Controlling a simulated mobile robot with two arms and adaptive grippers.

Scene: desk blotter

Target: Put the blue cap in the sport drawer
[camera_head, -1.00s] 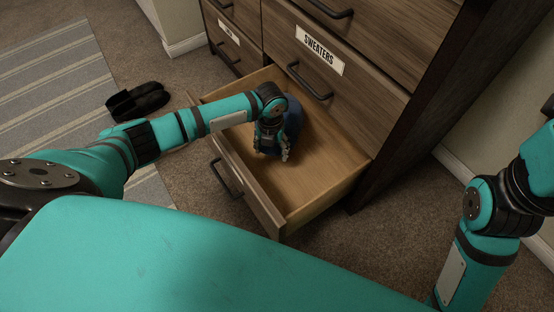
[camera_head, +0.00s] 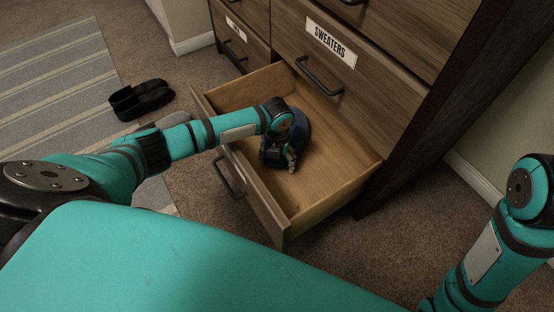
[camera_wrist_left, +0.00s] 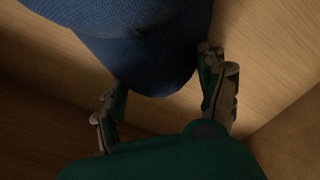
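The blue cap (camera_head: 303,135) is inside the open drawer (camera_head: 330,189), partly hidden behind my left wrist. My left gripper (camera_head: 277,160) is inside the drawer's outline, pointing down at the cap's near side. In the left wrist view the cap (camera_wrist_left: 150,60) fills the top middle, with the gripper's two fingers (camera_wrist_left: 165,85) spread apart on either side of its lower edge. The gripper looks open; whether a fingertip touches the cap is unclear. My right arm is at the right edge, with its gripper out of view. No sport label is readable.
The drawer below the "SWEATERS" label (camera_head: 331,42) is pulled out, and its wooden floor is bare around the cap. A smaller labelled drawer (camera_head: 235,29) is shut at upper left. Black slippers (camera_head: 141,99) and a striped rug (camera_head: 60,90) lie on the carpet.

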